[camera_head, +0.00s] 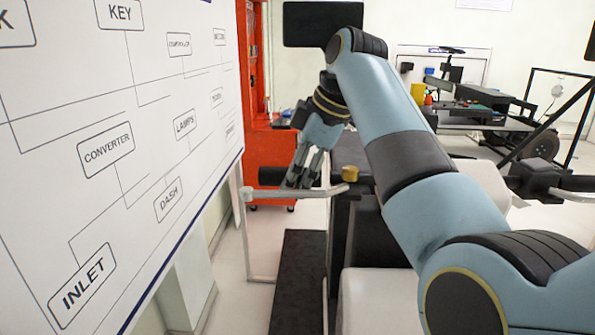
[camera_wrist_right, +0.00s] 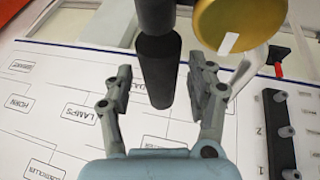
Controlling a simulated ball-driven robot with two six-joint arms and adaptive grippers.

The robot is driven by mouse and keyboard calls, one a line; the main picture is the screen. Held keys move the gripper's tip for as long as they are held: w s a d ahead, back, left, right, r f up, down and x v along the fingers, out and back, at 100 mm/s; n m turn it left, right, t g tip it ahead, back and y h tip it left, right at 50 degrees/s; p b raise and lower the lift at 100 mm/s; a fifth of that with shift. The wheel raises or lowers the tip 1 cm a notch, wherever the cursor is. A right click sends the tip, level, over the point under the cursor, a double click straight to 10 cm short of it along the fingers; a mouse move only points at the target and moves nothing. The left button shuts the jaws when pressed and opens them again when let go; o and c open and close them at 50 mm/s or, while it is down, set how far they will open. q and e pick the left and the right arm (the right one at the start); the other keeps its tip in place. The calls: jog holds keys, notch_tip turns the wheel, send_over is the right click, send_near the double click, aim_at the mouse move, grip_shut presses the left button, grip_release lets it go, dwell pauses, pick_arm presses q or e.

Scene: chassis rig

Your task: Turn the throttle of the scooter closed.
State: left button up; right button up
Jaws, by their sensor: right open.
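The scooter's handlebar has a black grip (camera_head: 271,175) at its left end, and my right gripper hangs over it. A pale metal lever (camera_head: 262,193) runs alongside it, and a gold round cap (camera_head: 351,174) sits further in. My right gripper (camera_head: 303,168) points down at the grip. In the wrist view the black grip (camera_wrist_right: 158,70) lies between the two spread fingers (camera_wrist_right: 160,92), with gaps on both sides. The gold cap (camera_wrist_right: 228,22) and the lever (camera_wrist_right: 249,70) are beside the right finger. My right arm hides the handlebar's middle. My left gripper is out of view.
A large white board (camera_head: 150,110) with labelled boxes stands close on the left. A red cabinet (camera_head: 268,150) is behind the grip. The other handlebar grip (camera_head: 578,183) is at the far right. A dark mat (camera_head: 298,280) lies on the floor below.

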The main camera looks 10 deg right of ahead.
jog(key=v, duration=0.7)
jog(key=shift+r, duration=0.25)
